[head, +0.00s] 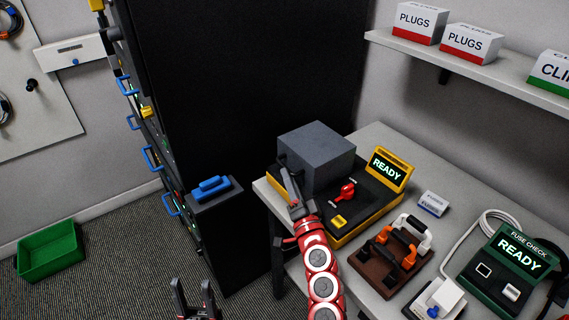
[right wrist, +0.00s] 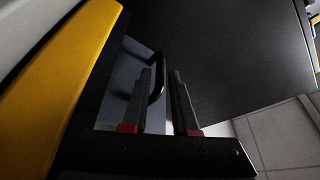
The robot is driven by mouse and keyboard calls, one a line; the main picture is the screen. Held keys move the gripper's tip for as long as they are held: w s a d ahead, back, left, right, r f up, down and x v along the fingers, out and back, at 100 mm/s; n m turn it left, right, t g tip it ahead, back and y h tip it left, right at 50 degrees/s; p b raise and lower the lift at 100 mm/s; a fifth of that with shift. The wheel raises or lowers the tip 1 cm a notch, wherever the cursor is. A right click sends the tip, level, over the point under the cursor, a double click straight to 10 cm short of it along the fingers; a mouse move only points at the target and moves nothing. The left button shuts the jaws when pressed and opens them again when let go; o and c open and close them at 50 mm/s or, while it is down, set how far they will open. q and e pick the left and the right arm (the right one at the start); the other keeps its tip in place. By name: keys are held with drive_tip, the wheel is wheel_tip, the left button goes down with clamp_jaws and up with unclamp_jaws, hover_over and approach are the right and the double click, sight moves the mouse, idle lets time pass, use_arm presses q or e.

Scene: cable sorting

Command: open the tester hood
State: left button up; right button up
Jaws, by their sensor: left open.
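The tester (head: 341,237) is a yellow and black unit on the table, with a lit READY display (head: 387,167) and a red lever (head: 347,191). Its grey box-shaped hood (head: 318,155) sits down over the back left part. My right gripper (head: 287,180) is at the hood's left side, where it hides part of that face. In the right wrist view, the hood's black handle (right wrist: 156,82) lies between the tips of my right gripper (right wrist: 160,72); a gap shows beside the handle, so the fingers look open around it. My left gripper (head: 194,290) is open and empty, low over the floor.
A dark rack (head: 235,80) with blue handles stands left of the table. A black pedestal with a blue item (head: 211,187) stands before it. A brown cable holder (head: 385,265) and green fuse checker (head: 505,270) are right of the tester. A green bin (head: 48,252) is on the floor.

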drive_tip(key=shift+x, duration=2.15)
drive_tip(key=shift+c, duration=0.2)
clamp_jaws()
